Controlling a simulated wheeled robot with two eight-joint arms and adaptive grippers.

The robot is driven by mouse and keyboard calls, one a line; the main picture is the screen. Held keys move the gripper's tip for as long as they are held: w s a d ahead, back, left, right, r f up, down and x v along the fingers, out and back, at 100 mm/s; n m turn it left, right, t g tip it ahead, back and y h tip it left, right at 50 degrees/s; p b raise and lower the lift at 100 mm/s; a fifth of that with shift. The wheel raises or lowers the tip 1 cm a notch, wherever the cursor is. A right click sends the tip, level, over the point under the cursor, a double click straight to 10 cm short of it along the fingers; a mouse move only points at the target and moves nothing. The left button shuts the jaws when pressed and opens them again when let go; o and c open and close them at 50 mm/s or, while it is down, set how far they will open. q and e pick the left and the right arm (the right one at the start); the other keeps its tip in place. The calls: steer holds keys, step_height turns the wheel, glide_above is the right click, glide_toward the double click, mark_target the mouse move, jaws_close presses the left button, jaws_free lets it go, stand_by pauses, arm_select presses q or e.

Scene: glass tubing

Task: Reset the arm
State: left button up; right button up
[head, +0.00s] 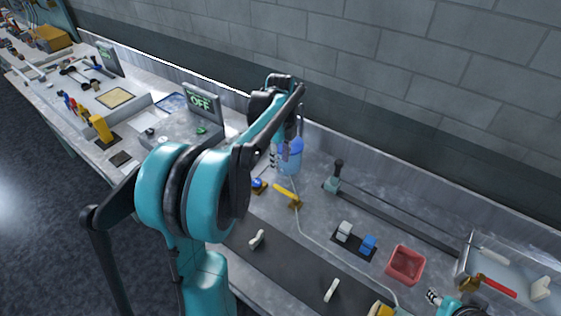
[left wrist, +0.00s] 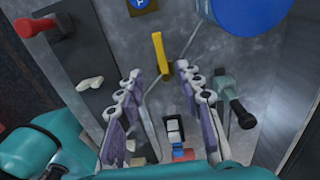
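My left arm (head: 205,190) rises through the middle of the head view and bends over the workbench. Its gripper (head: 286,150) hangs in front of a blue container (head: 292,164), and I cannot tell whether they touch. In the left wrist view the two fingers of the left gripper (left wrist: 161,95) stand wide apart with nothing held between them. A teal and black part at the bottom right edge of the head view seems to be my right gripper (head: 434,297). It is mostly cut off.
Below the left gripper lie a yellow piece (head: 288,196), a white block (head: 344,231) and a blue block (head: 368,243). A red bin (head: 405,264) and a clear tray (head: 466,262) stand to the right. A teal post (head: 333,182) and an "OFF" display (head: 201,102) are nearby.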

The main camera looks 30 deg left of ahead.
arm_select(q)
steer(key=s+d+f+n+t+b, duration=0.2)
steer(key=s+d+n+t, duration=0.5)
steer(key=s+d+n, duration=0.9)
steer(key=s+f+n, duration=0.1)
steer(key=n, duration=0.2)
steer(key=shift+s+d+b, duration=0.2)
steer(key=shift+s+b, duration=0.15)
steer(key=shift+b, duration=0.05)
